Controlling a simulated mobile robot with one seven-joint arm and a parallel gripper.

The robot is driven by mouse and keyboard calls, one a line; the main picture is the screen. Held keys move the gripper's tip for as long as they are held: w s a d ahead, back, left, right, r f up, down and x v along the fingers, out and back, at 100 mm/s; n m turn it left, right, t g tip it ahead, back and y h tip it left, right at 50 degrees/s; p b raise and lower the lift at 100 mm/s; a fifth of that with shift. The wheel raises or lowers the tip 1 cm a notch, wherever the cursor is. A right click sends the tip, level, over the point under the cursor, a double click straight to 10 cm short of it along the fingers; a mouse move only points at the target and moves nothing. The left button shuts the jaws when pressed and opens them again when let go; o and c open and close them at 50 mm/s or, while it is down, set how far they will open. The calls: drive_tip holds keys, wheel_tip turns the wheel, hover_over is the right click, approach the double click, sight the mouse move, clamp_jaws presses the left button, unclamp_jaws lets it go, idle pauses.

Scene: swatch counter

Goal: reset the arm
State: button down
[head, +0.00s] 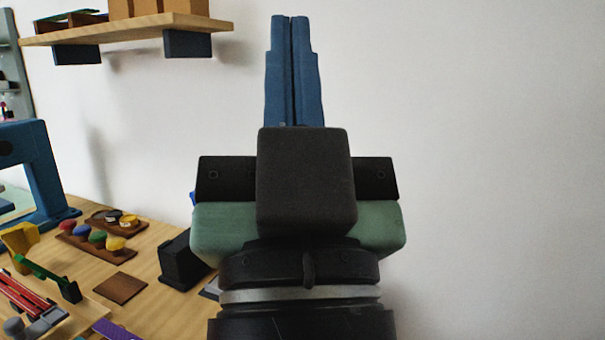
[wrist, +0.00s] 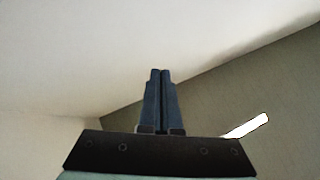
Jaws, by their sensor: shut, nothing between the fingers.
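My gripper (head: 291,20) stands upright in the middle of the head view, its two blue fingers pressed together with nothing between them. It is raised in front of a bare white wall, apart from the counter and the shelf. In the wrist view my gripper (wrist: 160,73) also shows shut and empty, against pale and grey-brown wall or ceiling surfaces. My gripper's body and wrist hide part of the counter's right side in the head view.
A wooden counter (head: 150,312) at lower left holds a brown square swatch (head: 120,288), a tray of coloured knobs (head: 104,238), a black block (head: 182,262) and a blue machine (head: 45,170). A wooden shelf (head: 125,29) hangs upper left. The right side is clear.

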wheel_tip(320, 180, up, 23)
drive_tip(key=s+h+p, duration=0.1)
drive_tip(key=p, duration=1.9)
drive_tip(key=shift+d+t+h+p, duration=0.3)
drive_tip(key=shift+t+h+p, duration=0.05)
drive_tip(key=shift+t+h, duration=0.05)
